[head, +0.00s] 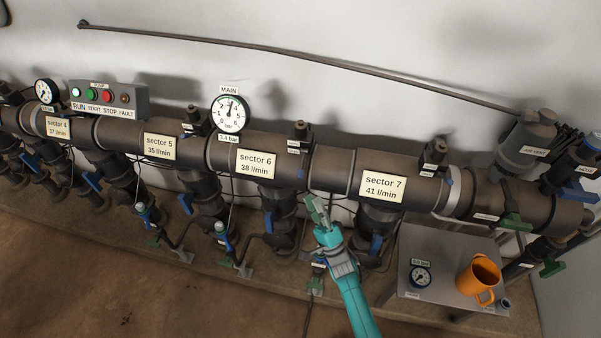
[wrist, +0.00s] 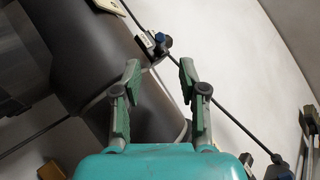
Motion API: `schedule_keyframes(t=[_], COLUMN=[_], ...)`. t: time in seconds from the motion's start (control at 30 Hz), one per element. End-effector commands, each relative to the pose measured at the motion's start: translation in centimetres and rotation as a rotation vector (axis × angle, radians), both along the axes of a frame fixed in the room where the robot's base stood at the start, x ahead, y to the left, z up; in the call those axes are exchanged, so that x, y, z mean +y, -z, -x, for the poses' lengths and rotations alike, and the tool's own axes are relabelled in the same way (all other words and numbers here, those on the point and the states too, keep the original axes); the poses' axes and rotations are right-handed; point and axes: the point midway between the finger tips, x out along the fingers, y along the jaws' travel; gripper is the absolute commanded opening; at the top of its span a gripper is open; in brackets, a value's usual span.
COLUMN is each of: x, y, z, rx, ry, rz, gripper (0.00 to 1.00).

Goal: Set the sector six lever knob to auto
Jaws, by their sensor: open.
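The sector 6 sign (head: 256,164) is on the big dark pipe. A dark valve head (head: 299,132) with small white labels stands on the pipe to the right of that sign. A small blue part (head: 301,173) shows on the pipe below it. I cannot make out a knob's setting. My gripper (head: 316,207) is open and empty, in front of the pipe between the sector 6 and sector 7 signs. In the wrist view the open fingers (wrist: 159,72) point toward a small fitting with a blue knob (wrist: 161,38) and a white label, apart from it.
The sector 7 sign (head: 381,187) and its valve head (head: 434,154) are to the right. A blue handle (head: 376,244) is right of my gripper. A grey table (head: 432,247) carries an orange mug (head: 478,280) and a gauge (head: 420,277). Open floor (head: 90,280) lies at left.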

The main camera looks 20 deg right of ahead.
Motion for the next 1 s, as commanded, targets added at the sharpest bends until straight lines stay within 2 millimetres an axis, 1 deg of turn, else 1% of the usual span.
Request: schedule_keyframes(t=[0.3,0.5,0.7,1.0], x=[1.3,1.9,2.2,2.2], y=[-4.1,-6.1,-7.0,-7.1], z=[-3.5,-5.3,-6.1,-6.2], rx=[-0.003,-0.002,0.001,0.001], ry=[0.000,0.001,0.001,0.002], rz=[0.000,0.000,0.000,0.001], gripper=[0.42,0.42,0.42,0.42])
